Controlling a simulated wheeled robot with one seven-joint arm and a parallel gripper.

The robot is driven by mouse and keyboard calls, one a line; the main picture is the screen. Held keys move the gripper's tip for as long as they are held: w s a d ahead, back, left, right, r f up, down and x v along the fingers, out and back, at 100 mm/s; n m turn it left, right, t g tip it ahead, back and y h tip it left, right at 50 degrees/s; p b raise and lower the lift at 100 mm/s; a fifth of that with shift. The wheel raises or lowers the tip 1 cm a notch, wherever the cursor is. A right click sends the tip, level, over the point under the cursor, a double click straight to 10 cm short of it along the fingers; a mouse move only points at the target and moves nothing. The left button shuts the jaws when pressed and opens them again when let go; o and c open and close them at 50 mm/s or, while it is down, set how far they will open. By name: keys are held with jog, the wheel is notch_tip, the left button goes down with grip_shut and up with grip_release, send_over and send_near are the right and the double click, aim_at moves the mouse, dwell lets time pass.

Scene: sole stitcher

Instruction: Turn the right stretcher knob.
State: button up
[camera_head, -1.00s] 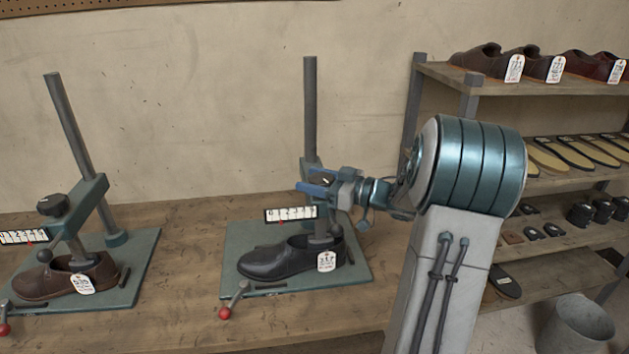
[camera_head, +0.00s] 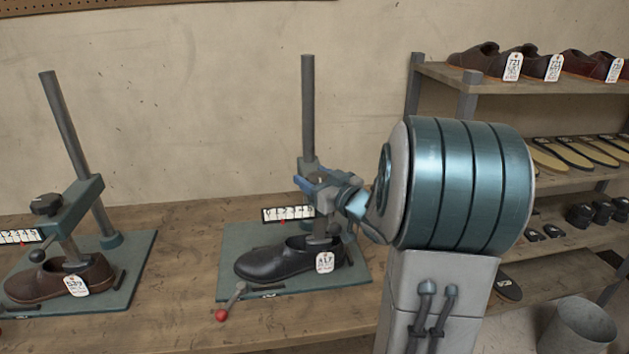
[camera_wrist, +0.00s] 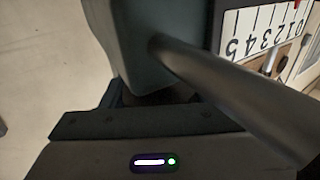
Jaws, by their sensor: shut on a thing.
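The right stretcher has a teal base plate (camera_head: 232,272), an upright post (camera_head: 308,110) and a white scale strip (camera_head: 288,213). A black shoe (camera_head: 265,262) with a tag sits on its plate. My gripper (camera_head: 307,184), with blue fingers, is at the stretcher's head, just above the scale. It is shut on the right knob, which the fingers and wrist mostly hide. In the wrist view, the scale (camera_wrist: 255,38) shows at upper right, with a dark rod (camera_wrist: 230,95) running across a teal block (camera_wrist: 150,70). The knob cannot be made out there.
A left stretcher (camera_head: 75,215) with its own dark knob (camera_head: 46,204) holds a brown shoe (camera_head: 40,285). A red-tipped lever (camera_head: 222,314) sticks out from the right plate's front. Shelves (camera_head: 560,95) with shoes and a grey bin (camera_head: 578,328) stand at right.

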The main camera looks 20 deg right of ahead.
dwell(0.3)
jog(key=o, duration=1)
jog(key=shift+s, duration=0.15)
jog(key=v, duration=1.3)
jog(key=shift+s, duration=0.3)
